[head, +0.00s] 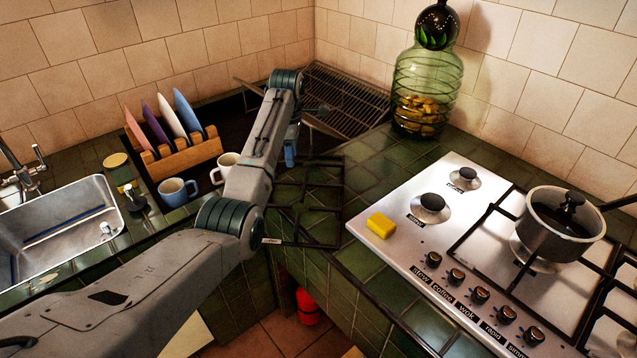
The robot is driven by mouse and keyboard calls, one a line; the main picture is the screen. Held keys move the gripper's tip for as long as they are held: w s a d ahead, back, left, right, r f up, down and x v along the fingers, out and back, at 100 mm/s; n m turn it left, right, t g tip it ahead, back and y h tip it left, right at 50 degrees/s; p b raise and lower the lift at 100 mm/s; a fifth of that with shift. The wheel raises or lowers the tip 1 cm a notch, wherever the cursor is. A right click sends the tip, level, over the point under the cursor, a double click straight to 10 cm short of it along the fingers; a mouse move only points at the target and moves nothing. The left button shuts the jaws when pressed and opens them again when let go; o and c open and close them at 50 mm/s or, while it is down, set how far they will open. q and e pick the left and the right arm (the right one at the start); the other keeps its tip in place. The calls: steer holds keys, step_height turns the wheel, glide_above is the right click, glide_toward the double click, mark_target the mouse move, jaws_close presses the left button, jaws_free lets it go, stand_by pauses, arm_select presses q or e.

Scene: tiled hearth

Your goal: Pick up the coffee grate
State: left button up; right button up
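A black metal grate (322,210), which looks like the coffee grate, lies on the green tiled counter left of the hob, partly hidden behind my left arm. The hob (392,257) has two bare burners on its left side, the upper one labelled coffee (463,179). My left arm reaches in from the lower left and bends down over the counter. My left gripper (290,153) is mostly hidden by the arm, with a small blue part showing above the grate's far end. I cannot tell whether it touches the grate or is open. My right gripper is not in view.
A wire rack (347,98) stands in the corner beside a green glass jar (425,92). A yellow sponge (381,225) lies on the hob's left edge; a pot (560,225) stands further right. Left are a plate rack (180,155), mugs (177,191) and a sink (60,235).

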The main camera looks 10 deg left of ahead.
arm_select(q)
glide_above(294, 182)
steer(key=f, duration=0.3)
steer(key=f+p, duration=0.1)
steer(key=shift+s+a+f, duration=0.1)
steer(key=shift+a+f, duration=0.05)
steer(key=shift+a, duration=0.2)
steer(key=shift+d+f, duration=0.15)
steer(key=shift+f, duration=0.55)
steer(key=f, duration=0.1)
steer(key=f+p, duration=0.1)
steer(key=f, duration=0.1)
steer(key=shift+d+f, duration=0.25)
steer(key=shift+f, duration=0.65)
jaws_close()
steer(key=shift+w+r, duration=0.15)
steer(key=shift+w, duration=0.05)
